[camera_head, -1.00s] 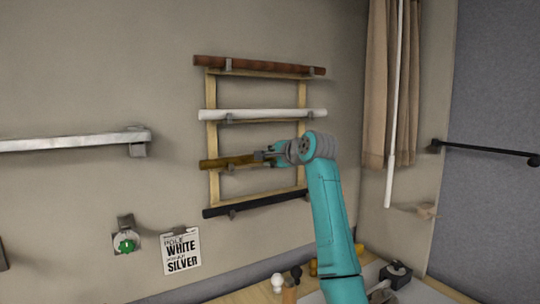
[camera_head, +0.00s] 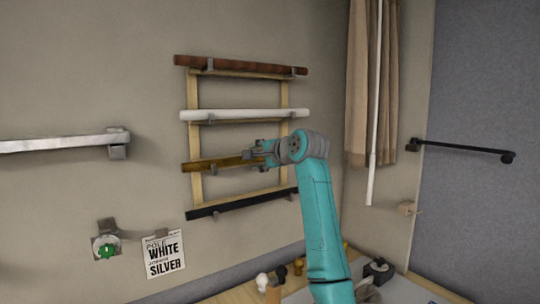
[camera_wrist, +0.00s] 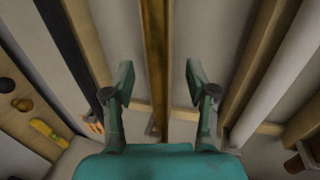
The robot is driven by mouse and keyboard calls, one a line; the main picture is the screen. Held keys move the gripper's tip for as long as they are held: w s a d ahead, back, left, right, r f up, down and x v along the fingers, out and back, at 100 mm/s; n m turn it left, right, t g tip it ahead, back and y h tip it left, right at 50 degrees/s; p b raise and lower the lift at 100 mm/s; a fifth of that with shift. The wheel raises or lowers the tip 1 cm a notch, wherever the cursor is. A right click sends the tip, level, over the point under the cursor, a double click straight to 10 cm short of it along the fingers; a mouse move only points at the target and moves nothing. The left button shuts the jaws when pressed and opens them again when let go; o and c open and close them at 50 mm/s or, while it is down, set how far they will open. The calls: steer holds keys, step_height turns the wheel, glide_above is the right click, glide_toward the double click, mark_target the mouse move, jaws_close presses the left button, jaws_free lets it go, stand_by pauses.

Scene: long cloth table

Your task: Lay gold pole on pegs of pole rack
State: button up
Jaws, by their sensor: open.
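The gold pole (camera_head: 212,164) lies across the third level of the wooden pole rack (camera_head: 194,95) on the wall, below the white pole (camera_head: 240,115) and above the black pole (camera_head: 240,203). My gripper (camera_head: 258,150) is at the right part of the gold pole, and my wrist hides that end. In the wrist view the gold pole (camera_wrist: 156,60) runs between the two spread fingers of my gripper (camera_wrist: 158,80), with a gap on each side. A grey peg (camera_wrist: 151,127) shows beside the pole there. The jaws are open and touch nothing that I can see.
A brown pole (camera_head: 240,66) lies on the top level. A sign (camera_head: 163,254) and a green knob (camera_head: 106,251) are on the wall at lower left. A silver rail (camera_head: 60,144) is at left. A curtain (camera_head: 358,85) hangs at right. Small items stand on the table below.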

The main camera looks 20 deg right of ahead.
steer(key=v, duration=0.9)
